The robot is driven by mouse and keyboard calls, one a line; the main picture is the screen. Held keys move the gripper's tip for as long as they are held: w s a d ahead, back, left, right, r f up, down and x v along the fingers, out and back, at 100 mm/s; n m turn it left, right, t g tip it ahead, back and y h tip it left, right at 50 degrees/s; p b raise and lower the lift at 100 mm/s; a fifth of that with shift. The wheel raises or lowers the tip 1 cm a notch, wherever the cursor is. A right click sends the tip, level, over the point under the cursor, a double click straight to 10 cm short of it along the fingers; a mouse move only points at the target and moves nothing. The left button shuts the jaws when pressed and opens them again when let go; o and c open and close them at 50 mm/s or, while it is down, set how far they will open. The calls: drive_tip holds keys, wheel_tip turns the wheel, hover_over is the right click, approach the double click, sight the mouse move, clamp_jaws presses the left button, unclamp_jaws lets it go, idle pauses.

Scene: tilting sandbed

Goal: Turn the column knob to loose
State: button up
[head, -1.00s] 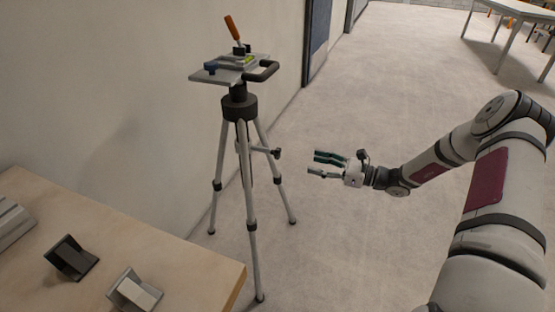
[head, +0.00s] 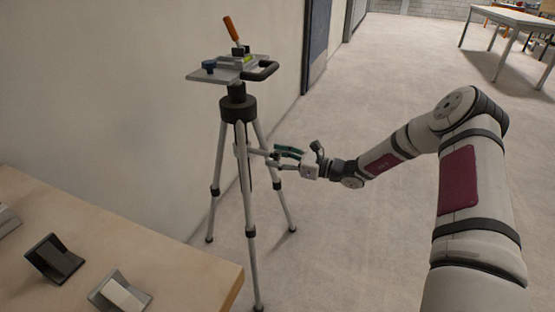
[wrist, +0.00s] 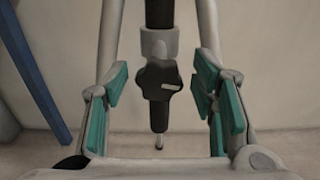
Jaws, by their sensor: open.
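The column knob (wrist: 159,81) is a dark, lobed knob with a pale mark pointing right. In the wrist view it sits midway between my open fingers, on the tripod's centre column (wrist: 160,15) below a grey collar (wrist: 160,43). My gripper (wrist: 162,110) is open, with a green-padded finger on each side of the knob and visible gaps to both. In the head view my gripper (head: 282,154) is at the right side of the tripod (head: 239,107), at mid-leg height. The fingers largely hide the knob in that view. I see no finger contact with it.
The tripod carries a plate (head: 228,74) with a black handle, a blue knob and an orange-handled tool. Tripod legs stand close on both sides of my fingers. A wooden table (head: 150,245) is at the lower left, and a wall is behind.

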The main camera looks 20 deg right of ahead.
drive_tip(key=shift+c, duration=0.2)
drive_tip(key=c, duration=1.1)
drive_tip(key=shift+n, duration=0.4)
drive_tip(key=n, duration=0.9)
drive_tip(key=n+b, duration=0.1)
drive_tip(key=n, duration=0.4)
drive_tip(key=shift+n, duration=0.4)
drive_tip(key=n+b, duration=0.1)
drive_tip(key=n, duration=0.3)
drive_tip(key=shift+b, duration=0.3)
drive_tip(key=shift+n, duration=0.3)
